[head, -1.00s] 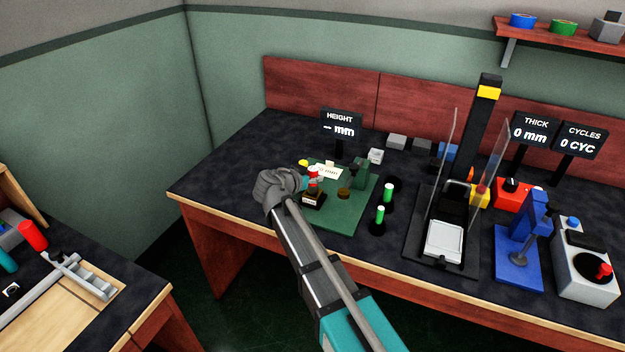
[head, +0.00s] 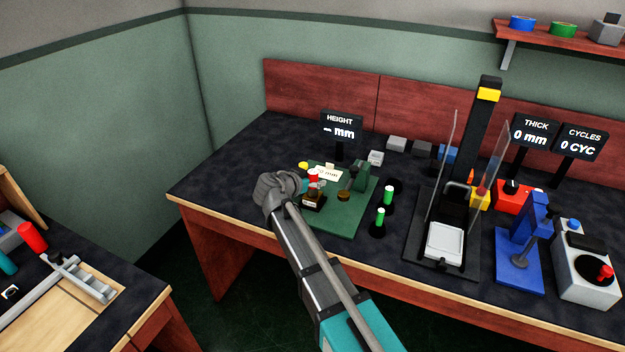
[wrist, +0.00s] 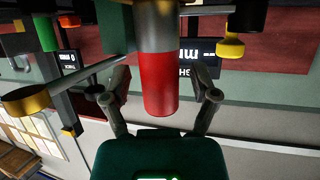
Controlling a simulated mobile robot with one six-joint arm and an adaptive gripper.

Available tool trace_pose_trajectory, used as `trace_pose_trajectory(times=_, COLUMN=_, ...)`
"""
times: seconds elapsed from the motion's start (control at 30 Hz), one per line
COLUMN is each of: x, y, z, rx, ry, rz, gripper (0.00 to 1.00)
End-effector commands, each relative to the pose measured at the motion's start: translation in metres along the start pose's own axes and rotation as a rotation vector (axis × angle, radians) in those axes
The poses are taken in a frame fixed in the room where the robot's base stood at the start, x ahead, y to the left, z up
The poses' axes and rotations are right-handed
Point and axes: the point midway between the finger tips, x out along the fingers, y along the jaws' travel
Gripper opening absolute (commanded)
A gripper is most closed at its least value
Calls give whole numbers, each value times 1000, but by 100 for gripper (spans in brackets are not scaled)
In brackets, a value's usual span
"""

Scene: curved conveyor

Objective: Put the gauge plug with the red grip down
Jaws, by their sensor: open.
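The gauge plug with the red grip (head: 313,176) stands upright at a small dark block (head: 313,201) on the left of the green gauge plate (head: 347,222). In the wrist view, which is upside down, its red grip (wrist: 160,84) and grey shank stand between my fingers. My gripper (wrist: 160,98) is open, with a visible gap on each side of the grip. In the head view my gripper (head: 309,186) is at the plug, and my wrist partly covers the plate's left edge. The plug's lower end is hidden.
Two green-topped plugs (head: 388,198) stand right of the plate. The HEIGHT display (head: 340,126) reads "– mm" behind it. A press with clear guards (head: 493,157) and a blue fixture (head: 520,262) stand farther right. The bench's left end (head: 225,182) is clear.

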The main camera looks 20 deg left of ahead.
Motion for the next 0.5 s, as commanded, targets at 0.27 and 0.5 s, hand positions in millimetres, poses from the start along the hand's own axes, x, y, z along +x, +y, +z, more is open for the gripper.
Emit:
trace_pose_trajectory(times=0.27, x=-10, y=0, z=-1, rx=0, ry=0, rz=-1, gripper=77)
trace_pose_trajectory(times=0.5, x=-42, y=2, z=2, rx=-1, ry=0, rz=-2, gripper=77)
